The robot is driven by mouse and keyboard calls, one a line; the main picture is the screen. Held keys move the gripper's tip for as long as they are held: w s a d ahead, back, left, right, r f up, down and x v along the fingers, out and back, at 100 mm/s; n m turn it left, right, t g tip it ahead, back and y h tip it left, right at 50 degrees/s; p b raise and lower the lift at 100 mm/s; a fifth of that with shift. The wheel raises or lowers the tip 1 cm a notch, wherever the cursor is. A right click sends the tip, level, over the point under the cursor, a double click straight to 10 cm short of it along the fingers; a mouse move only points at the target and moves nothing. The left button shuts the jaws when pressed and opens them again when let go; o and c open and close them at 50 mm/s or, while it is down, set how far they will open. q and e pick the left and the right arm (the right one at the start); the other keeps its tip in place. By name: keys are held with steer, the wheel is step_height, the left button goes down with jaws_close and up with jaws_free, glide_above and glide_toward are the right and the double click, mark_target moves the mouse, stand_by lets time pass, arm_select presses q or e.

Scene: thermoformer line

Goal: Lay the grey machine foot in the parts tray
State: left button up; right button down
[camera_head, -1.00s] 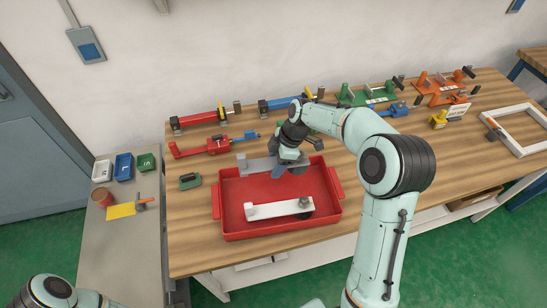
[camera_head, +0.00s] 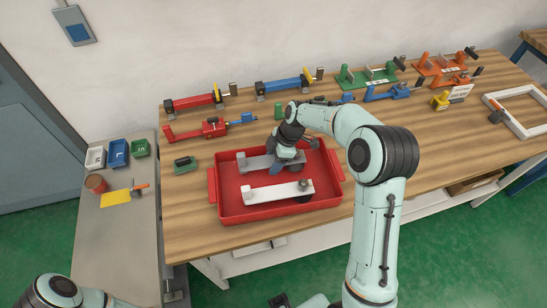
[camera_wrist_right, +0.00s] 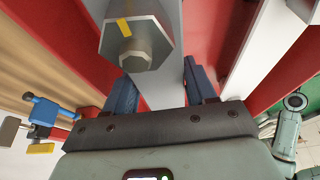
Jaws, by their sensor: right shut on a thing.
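The grey machine foot (camera_head: 257,163) is a long bar with a raised block at its left end. It lies level inside the back half of the red parts tray (camera_head: 229,215); I cannot tell if it touches the tray floor. My right gripper (camera_head: 283,162) is shut on it towards its right end, hiding part of it. In the right wrist view the bar (camera_wrist_right: 163,88) runs between the blue fingers (camera_wrist_right: 160,95), with a hexagonal bolt head (camera_wrist_right: 137,42) in front. My left gripper is out of view.
A white machine foot (camera_head: 277,192) lies in the front of the tray, parallel and apart. Red, blue, green and orange clamp fixtures (camera_head: 205,130) stand behind the tray. A small green block (camera_head: 184,164) sits left of it. Bare wood is free right of the tray.

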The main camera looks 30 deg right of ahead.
steer(key=shift+f+b, duration=0.4)
steer(key=shift+f, duration=0.25)
stand_by(0.5)
steer(key=shift+c, duration=1.4)
jaws_free()
steer(key=v, duration=1.3)
steer(key=shift+r, duration=0.2)
steer(key=shift+s, duration=0.1)
